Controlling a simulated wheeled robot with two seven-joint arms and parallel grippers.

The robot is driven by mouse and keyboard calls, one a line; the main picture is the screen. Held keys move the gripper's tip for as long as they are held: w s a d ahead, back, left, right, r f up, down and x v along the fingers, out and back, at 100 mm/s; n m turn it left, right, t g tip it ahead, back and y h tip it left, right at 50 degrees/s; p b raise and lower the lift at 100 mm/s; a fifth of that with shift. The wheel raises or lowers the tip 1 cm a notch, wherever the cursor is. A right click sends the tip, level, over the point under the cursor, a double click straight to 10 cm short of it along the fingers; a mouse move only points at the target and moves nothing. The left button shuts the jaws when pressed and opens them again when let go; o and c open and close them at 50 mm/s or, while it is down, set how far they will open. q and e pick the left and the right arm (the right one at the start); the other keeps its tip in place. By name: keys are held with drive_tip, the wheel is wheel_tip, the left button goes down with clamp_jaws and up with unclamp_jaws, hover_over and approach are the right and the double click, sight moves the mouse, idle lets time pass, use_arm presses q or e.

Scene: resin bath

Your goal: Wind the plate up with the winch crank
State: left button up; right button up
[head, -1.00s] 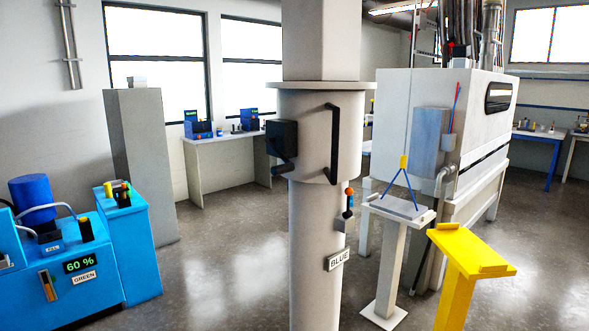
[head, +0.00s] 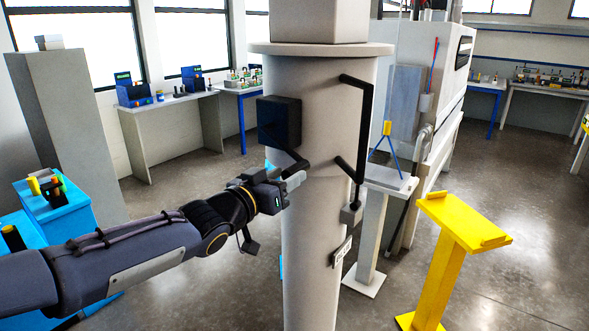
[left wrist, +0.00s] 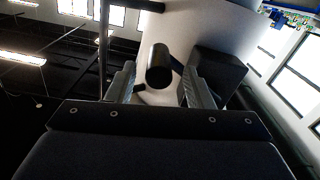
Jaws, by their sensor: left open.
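The winch (head: 279,122) is a black box on the front of the pale column, with a black crank (head: 286,157) slanting down below it. My left gripper (head: 291,183) is at the column just below the crank, open and empty. In the left wrist view the crank's round black grip (left wrist: 159,66) shows between the two spread fingers of the left gripper (left wrist: 159,92), end towards the camera; contact cannot be told. The grey plate (head: 391,182) lies level on a pale stand, with a blue sling (head: 389,155) rising to a yellow block (head: 387,128). My right gripper is out of view.
The thick pale column (head: 318,230) carries a black bar handle (head: 359,130) right of the winch. A yellow stand (head: 465,222) is at the right, a grey cabinet (head: 65,130) and blue machine (head: 65,207) at the left. Open floor lies between.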

sight(295, 171)
use_arm(q)
drive_tip(key=x, duration=0.2)
drive_tip(key=shift+w+d+r, duration=0.1)
drive_tip(key=shift+w+d, duration=0.05)
drive_tip(key=shift+d, duration=0.2)
drive_tip(key=shift+w+d+p, duration=0.25)
drive_tip(key=shift+w+p, duration=0.05)
drive_tip(key=shift+w, duration=0.3)
clamp_jaws()
